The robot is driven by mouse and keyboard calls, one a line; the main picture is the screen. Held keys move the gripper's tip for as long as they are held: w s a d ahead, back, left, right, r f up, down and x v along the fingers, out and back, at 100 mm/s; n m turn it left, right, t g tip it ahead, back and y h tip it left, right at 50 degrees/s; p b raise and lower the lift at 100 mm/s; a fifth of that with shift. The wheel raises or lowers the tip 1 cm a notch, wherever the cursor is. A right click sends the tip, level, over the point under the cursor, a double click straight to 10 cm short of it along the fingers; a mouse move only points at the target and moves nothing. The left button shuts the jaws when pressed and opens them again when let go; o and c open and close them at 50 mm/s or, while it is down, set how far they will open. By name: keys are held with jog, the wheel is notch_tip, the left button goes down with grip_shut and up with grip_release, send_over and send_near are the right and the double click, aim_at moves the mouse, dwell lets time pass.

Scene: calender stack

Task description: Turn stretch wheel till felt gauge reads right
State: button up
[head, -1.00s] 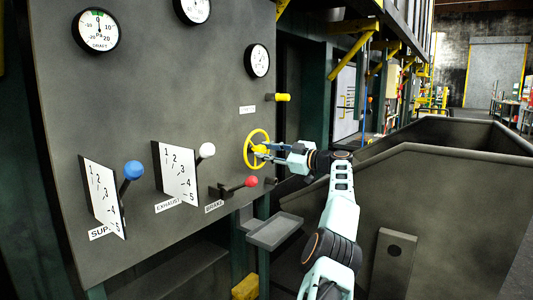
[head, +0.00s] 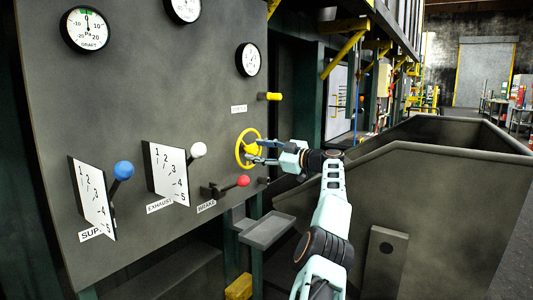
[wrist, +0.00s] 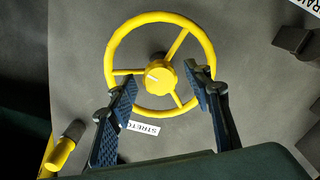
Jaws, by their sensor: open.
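The yellow stretch wheel (head: 248,148) is on the grey panel. In the wrist view the wheel (wrist: 160,68) shows its full rim, three spokes and a hub with a pale mark. My gripper (head: 258,152) is in front of it. In the wrist view my gripper (wrist: 165,88) is open, its fingers spread either side of the hub and overlapping the lower rim; I cannot tell whether they touch it. A dial (head: 248,60) is above the wheel; its reading is too small to tell. A label partly reading "STRETC" (wrist: 145,128) shows between the fingers.
A yellow-tipped knob (head: 270,96) sticks out above the wheel, and a red-knobbed brake lever (head: 240,181) is below it. White-knobbed (head: 197,150) and blue-knobbed (head: 123,170) levers are to the left. A small tray (head: 268,230) is below. A large grey bin (head: 440,200) stands right.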

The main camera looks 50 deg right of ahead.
jog(key=s, duration=1.2)
jog(key=shift+d, duration=0.45)
jog(key=shift+w, duration=0.1)
